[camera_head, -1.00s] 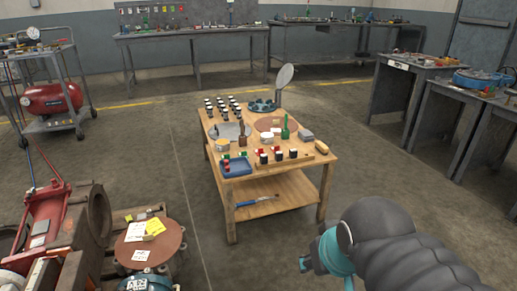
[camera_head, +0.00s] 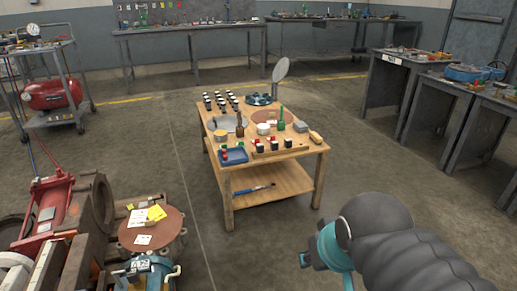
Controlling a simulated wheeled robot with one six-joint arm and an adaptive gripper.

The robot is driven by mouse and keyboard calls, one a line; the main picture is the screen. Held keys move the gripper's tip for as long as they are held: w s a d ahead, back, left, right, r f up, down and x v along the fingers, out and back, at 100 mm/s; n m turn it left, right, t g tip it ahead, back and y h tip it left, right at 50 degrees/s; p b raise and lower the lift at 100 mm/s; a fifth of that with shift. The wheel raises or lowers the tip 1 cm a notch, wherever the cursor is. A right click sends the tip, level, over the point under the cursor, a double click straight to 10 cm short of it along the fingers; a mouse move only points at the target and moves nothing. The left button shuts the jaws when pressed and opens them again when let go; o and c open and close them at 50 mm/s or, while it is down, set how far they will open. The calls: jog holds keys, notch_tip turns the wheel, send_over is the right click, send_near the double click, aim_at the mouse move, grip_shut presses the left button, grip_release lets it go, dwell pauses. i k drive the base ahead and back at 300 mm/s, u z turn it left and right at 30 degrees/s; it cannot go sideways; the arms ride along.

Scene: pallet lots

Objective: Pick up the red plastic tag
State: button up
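A wooden table (camera_head: 250,190) stands in the middle of the head view and bears many small items. Small red pieces lie near its front edge: one in or at the blue tray (camera_head: 232,160), others (camera_head: 255,142) among black-and-white blocks. They are too small to tell which, if any, is the red plastic tag. My gripper (camera_head: 306,260) is at the lower right, in front of the table and apart from it.
A green bottle (camera_head: 281,119), a brown bottle (camera_head: 239,125) and a round mirror-like disc (camera_head: 280,70) stand on the table. Red machinery and a round brown stand (camera_head: 165,233) are at the lower left. Workbenches (camera_head: 440,100) line the right and back. Floor right of the table is clear.

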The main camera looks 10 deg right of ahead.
aim_at(256, 141)
jog(key=k, duration=1.05)
jog(key=z, duration=0.65)
jog(key=i, duration=2.15)
jog(key=u, duration=1.45)
jog(key=i, duration=0.65)
jog(key=u, duration=0.65)
